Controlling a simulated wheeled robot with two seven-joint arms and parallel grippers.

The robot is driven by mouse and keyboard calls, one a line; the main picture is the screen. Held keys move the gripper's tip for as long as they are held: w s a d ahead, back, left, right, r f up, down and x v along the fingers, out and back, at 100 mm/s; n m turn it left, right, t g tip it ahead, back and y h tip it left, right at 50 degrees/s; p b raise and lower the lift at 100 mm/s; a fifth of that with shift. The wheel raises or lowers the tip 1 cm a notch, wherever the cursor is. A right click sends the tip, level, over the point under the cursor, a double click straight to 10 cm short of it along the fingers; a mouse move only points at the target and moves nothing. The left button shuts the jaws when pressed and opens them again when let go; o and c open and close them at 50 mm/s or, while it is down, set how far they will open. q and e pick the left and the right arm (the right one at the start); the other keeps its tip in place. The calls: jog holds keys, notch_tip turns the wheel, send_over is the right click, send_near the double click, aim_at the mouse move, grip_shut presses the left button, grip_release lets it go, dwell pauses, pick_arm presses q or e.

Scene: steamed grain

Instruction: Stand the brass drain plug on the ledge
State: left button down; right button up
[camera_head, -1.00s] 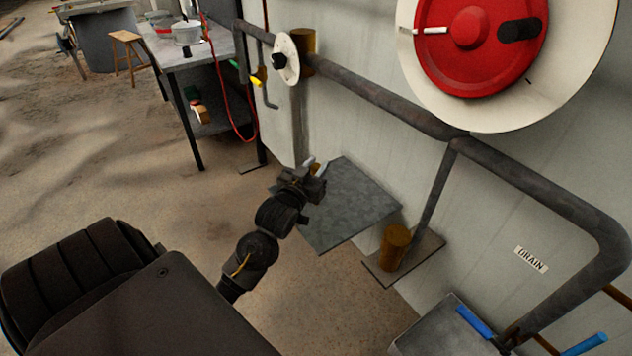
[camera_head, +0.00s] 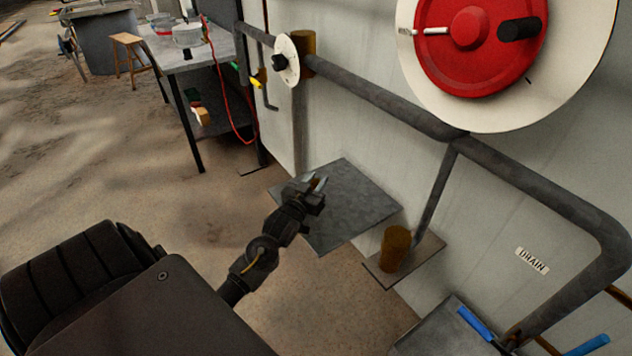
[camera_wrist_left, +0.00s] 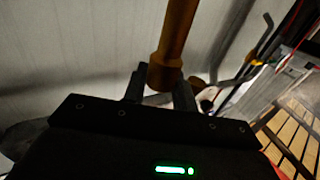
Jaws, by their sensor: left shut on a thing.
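The brass drain plug (camera_wrist_left: 174,40) shows in the left wrist view as a brown-orange rod with a wider end between my fingers. My left gripper (camera_head: 318,184) is shut on it; the fingers also show in the left wrist view (camera_wrist_left: 160,88). In the head view the plug is mostly hidden by the gripper. The gripper is over the left part of a flat grey ledge (camera_head: 355,208) by the wall. I cannot tell the gap between plug and ledge. My right gripper is not in view.
A rusty cylinder (camera_head: 395,248) stands on a smaller plate (camera_head: 425,252) right of the ledge. A dark pipe (camera_head: 390,105) runs along the wall above. A red wheel (camera_head: 480,45) is at upper right. A table (camera_head: 200,55) stands at the back left. The ledge's right part is clear.

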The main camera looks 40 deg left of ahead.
pick_arm(q)
jog(key=shift+f, duration=0.1)
jog(key=c, duration=1.1)
grip_release()
jog(key=shift+s, duration=0.2)
jog(key=v, duration=1.1)
jog(key=shift+s+d+b, duration=0.15)
jog(key=shift+s+b, duration=0.15)
